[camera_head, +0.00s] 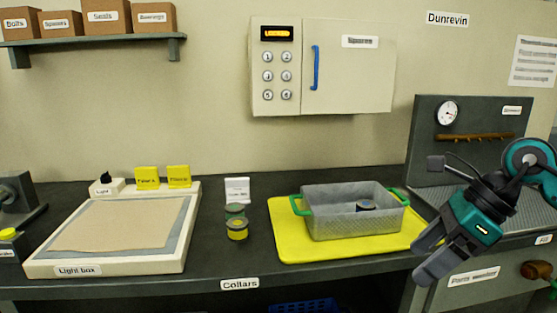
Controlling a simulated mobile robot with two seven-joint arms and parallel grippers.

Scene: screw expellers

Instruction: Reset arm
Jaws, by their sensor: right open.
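My right arm comes in from the right edge, over the front right of the bench. Its gripper (430,255) is teal and black with grey fingers pointing down and left. It is open and holds nothing that I can see. The gripper hangs in front of the bench edge, right of the yellow mat (290,248) and apart from the grey tray on it. My left gripper does not show.
A grey tray (345,225) with green handles holds a small dark round part (366,205). Stacked collars (236,228) stand left of the mat. A light box (60,264) fills the left bench. A keypad cabinet (355,85) hangs on the wall. A parts washer (470,130) stands right.

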